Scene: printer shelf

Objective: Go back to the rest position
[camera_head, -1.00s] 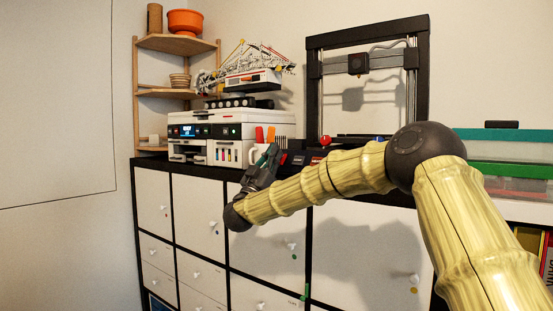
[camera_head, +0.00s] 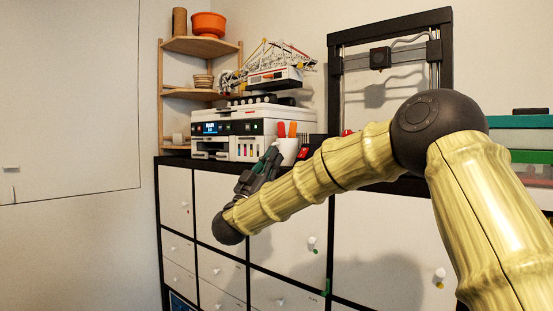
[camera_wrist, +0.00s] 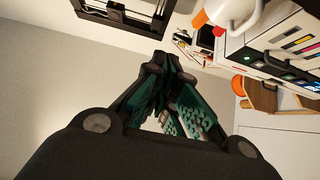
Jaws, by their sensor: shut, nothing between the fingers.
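My gripper (camera_head: 272,158) is at the end of my arm in the head view, in front of the cabinet's top edge and below the printer's right side. Its dark fingers with green pads point up and away. In the wrist view my gripper (camera_wrist: 165,65) has its fingertips together with nothing held between them. The task names no object to handle.
A white cabinet (camera_head: 291,213) with a black frame stands in front. On it are a white printer (camera_head: 240,147), a mug (camera_head: 288,150) with orange-handled tools, and a black 3D printer frame (camera_head: 334,85). A wooden corner shelf (camera_head: 190,93) stands behind. Free wall lies left.

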